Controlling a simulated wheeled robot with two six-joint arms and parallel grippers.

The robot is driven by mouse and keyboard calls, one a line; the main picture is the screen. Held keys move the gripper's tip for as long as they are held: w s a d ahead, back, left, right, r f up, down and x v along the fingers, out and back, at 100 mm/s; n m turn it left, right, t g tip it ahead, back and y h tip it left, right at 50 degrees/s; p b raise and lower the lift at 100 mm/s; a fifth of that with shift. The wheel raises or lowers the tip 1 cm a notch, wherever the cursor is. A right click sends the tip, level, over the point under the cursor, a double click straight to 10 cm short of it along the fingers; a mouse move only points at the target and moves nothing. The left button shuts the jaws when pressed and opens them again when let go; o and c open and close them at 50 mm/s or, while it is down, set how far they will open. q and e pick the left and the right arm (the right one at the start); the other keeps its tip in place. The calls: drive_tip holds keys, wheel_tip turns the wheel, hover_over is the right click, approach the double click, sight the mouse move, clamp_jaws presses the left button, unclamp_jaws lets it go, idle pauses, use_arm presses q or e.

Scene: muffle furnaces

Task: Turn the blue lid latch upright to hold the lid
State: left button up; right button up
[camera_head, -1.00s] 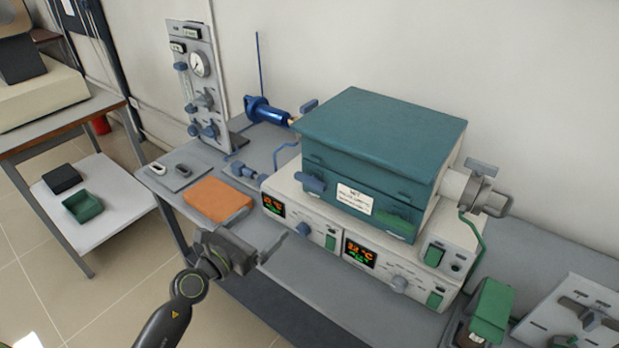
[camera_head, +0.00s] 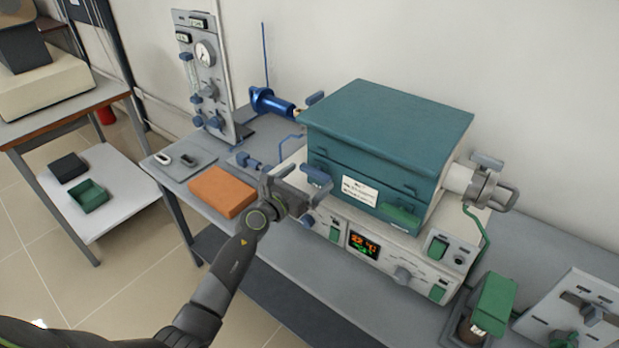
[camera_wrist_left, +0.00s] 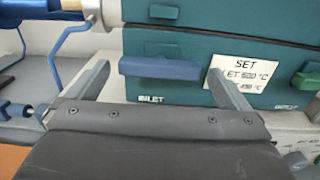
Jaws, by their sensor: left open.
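The teal furnace (camera_head: 382,130) stands with its lid down on the bench. The blue lid latch (camera_head: 316,174) is on the left part of its front face and lies level. It shows large in the left wrist view (camera_wrist_left: 160,68) as a horizontal bar. My left gripper (camera_head: 311,190) is in front of the latch, open and empty. In the left wrist view its two fingers (camera_wrist_left: 160,82) are spread to either side of the latch's lower edge; whether they touch it I cannot tell. My right gripper is not in view.
A white SET label (camera_head: 359,190) and a green tab (camera_head: 399,214) are on the furnace front. The control base (camera_head: 405,255) sits below. An orange block (camera_head: 222,191) lies left of my gripper. A blue valve (camera_head: 272,102) and gauge panel (camera_head: 208,75) stand behind.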

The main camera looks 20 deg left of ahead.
use_arm(q)
drive_tip(key=shift+w+d, duration=0.25)
drive_tip(key=shift+w, duration=0.45)
drive_tip(key=shift+c, duration=0.3)
drive_tip(key=c, duration=0.7)
drive_tip(key=shift+c, duration=0.2)
